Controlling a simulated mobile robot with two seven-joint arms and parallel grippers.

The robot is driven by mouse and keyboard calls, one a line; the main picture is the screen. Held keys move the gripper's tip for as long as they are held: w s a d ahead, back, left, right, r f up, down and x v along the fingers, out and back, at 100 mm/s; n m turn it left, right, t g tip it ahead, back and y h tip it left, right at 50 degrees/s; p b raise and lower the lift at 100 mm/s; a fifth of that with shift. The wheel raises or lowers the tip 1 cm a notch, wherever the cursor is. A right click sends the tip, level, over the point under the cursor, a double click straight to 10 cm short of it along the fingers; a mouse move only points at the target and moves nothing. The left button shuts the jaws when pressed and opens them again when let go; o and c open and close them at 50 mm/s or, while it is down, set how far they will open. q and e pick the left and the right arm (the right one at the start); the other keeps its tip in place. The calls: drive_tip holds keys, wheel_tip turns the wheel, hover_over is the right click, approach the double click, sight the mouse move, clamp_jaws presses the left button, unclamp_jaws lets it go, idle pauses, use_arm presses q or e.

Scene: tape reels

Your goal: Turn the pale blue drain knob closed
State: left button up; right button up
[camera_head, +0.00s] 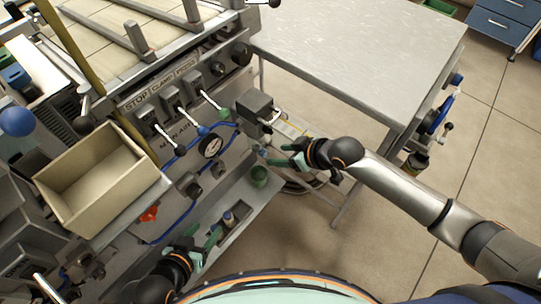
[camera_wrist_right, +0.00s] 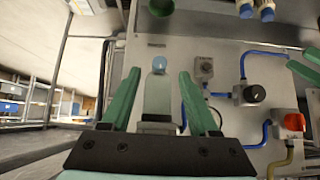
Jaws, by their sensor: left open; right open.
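The pale blue drain knob (camera_wrist_right: 160,62) shows in the right wrist view as a small round cap on the end of a clear bowl (camera_wrist_right: 158,96). My right gripper (camera_wrist_right: 157,90) is open, with one green finger on each side of the bowl; I cannot tell whether either touches it. In the head view my right gripper (camera_head: 272,157) is beside the machine's front, below a grey box (camera_head: 255,105), and the knob cannot be made out. My left gripper (camera_head: 205,240) is open and empty near the lower shelf.
A green cup (camera_head: 260,177) stands on the lower shelf near my right gripper. A beige bin (camera_head: 95,180) is at the left.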

sight(266, 155)
drive_tip(key=b+x, duration=0.1)
drive_tip(key=x, duration=0.4)
clamp_jaws()
idle(0.5)
